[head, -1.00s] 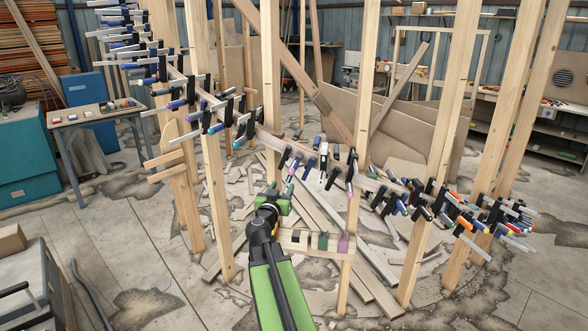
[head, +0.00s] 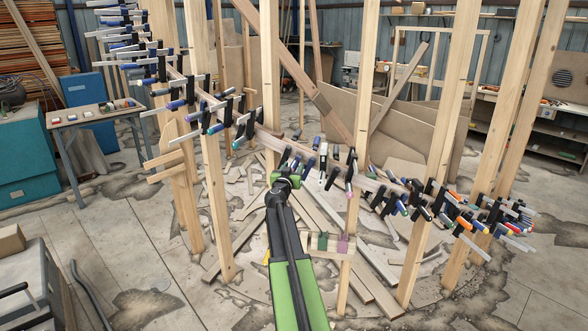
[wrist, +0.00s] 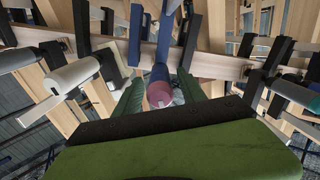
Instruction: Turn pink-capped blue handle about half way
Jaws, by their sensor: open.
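In the wrist view, a blue handle with a pink cap (wrist: 159,95) points toward the camera. The cap is between the two green fingers of my gripper (wrist: 158,97), with the left finger beside it and the right finger on its other side. The fingers are open. I cannot tell whether either finger touches the handle. In the head view, my gripper (head: 286,180) is at the clamp row on the curved stringer (head: 268,138), and it hides most of the handle there.
Neighbouring clamps crowd the gripper, including a white-handled clamp (wrist: 62,77) on the left and black clamp bars (wrist: 268,60) on the right. An upright post (head: 361,100) stands to the right. A wooden block holder (head: 321,242) hangs lower right.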

